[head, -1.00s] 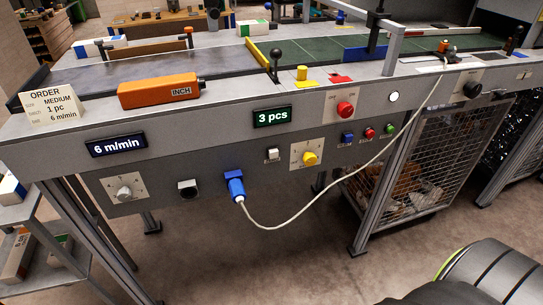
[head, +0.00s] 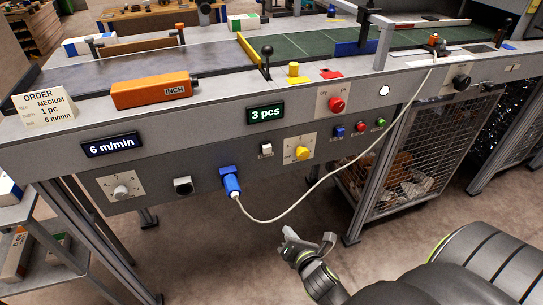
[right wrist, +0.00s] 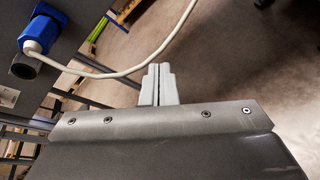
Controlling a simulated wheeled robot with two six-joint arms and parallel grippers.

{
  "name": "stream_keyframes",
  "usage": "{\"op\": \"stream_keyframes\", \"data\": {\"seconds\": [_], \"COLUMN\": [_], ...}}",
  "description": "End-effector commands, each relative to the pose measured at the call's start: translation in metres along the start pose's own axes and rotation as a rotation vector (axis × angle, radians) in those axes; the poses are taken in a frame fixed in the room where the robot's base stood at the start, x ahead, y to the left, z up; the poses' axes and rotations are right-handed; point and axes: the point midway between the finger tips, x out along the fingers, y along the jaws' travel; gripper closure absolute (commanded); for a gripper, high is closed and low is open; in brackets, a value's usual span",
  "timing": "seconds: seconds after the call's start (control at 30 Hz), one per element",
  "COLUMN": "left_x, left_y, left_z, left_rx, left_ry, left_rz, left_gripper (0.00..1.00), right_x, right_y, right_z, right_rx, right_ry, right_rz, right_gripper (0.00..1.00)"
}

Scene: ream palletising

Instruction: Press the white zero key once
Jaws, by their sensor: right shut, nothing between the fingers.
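The white zero key (head: 265,149) is a small square white button on the grey front panel. It sits below the counter display (head: 265,114), which reads "3 pcs", and left of the yellow knob (head: 302,153). My right gripper (head: 290,233) is below and a little right of the key, apart from the panel, in front of the floor. In the right wrist view its two pale fingers (right wrist: 158,84) are together with nothing between them. The key cannot be made out in the right wrist view. My left gripper is not in view.
A blue plug (head: 231,182) with a sagging white cable (head: 318,186) hangs left of my right gripper; the plug also shows in the right wrist view (right wrist: 42,32). A red button (head: 337,104) and small blue, red and green buttons lie right of the key. Open floor lies below.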

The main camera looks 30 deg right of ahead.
Motion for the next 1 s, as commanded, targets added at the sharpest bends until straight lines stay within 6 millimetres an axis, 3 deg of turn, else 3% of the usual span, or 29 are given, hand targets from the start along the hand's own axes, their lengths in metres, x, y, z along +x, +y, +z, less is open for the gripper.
{"op": "stream_keyframes", "data": {"seconds": [0.03,0.2,0.4,0.6,1.0], "left_x": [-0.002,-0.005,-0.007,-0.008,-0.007], "left_y": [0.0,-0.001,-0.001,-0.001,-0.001], "left_z": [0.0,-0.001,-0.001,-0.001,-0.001], "left_rx": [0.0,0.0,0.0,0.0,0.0], "left_ry": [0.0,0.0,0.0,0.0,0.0], "left_rz": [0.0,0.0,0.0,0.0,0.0], "left_gripper": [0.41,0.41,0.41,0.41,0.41], "right_x": [-0.005,-0.022,-0.042,-0.048,-0.043], "right_y": [0.017,0.062,0.092,0.101,0.102], "right_z": [0.02,0.075,0.114,0.125,0.126], "right_rx": [-0.085,-0.372,-0.586,-0.652,-0.652], "right_ry": [-0.043,-0.182,-0.297,-0.334,-0.333], "right_rz": [0.029,0.085,0.097,0.096,0.096], "right_gripper": [1.0,1.0,1.0,1.0,1.0]}}
